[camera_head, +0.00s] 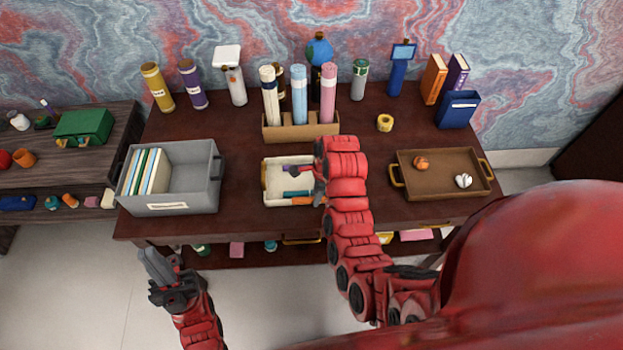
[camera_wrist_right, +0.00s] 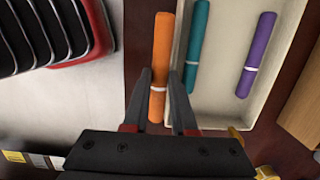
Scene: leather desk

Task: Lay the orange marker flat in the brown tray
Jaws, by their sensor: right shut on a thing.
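The orange marker (camera_wrist_right: 161,52) is between the fingers of my right gripper (camera_wrist_right: 158,90), which is shut on it; a white band circles the marker. It also shows as a small orange piece in the head view (camera_head: 302,201), at the front of the cream tray (camera_head: 267,186), partly hidden by my right arm. In the wrist view the marker lies beside the cream tray's left rim. The brown tray (camera_head: 443,159) is on the right of the desk. My left gripper (camera_head: 150,262) is empty, off the desk's front left; its finger gap is unclear.
The cream tray holds a teal marker (camera_wrist_right: 198,45) and a purple marker (camera_wrist_right: 257,55). An orange-brown ball (camera_head: 421,163) and a white ball (camera_head: 463,181) are in the brown tray. A grey file box (camera_head: 200,199) stands left, a cardboard holder (camera_head: 290,131) behind.

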